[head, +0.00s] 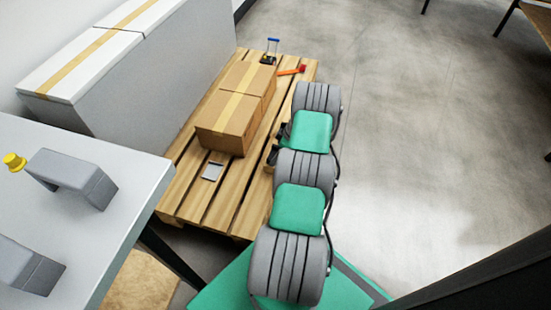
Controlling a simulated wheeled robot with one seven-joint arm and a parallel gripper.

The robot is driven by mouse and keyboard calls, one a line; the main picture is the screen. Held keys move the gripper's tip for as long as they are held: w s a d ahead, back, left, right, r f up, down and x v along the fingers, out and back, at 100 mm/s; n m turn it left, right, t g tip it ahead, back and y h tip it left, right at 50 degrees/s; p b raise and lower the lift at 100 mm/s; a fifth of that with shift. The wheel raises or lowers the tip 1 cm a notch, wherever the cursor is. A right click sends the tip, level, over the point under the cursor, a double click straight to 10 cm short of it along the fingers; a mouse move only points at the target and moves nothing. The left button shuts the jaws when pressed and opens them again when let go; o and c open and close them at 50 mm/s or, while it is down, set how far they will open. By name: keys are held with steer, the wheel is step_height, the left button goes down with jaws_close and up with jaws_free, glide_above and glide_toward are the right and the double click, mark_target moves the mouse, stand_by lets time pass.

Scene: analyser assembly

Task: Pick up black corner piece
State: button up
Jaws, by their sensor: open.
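No piece is clearly recognisable as the black corner piece in the head view. A small black object with a blue handle (269,52) stands at the far end of the wooden pallet (225,204); I cannot tell whether it is the piece. A flat grey-and-dark square part (212,172) lies on the pallet nearer to me. My gripper (275,146) shows only as dark parts at the left of my arm, over the pallet's right side. It is open, mostly hidden by my arm links, and I see nothing held.
Cardboard boxes (228,122) with tape stand on the pallet, beside an orange-red tool (291,70). A grey table (126,205) with grey blocks (72,175) is at left. A long white box (135,60) stands behind.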

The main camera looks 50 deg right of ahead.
steer(key=shift+c, duration=0.6)
steer(key=c, duration=1.2)
steer(key=shift+r, duration=0.1)
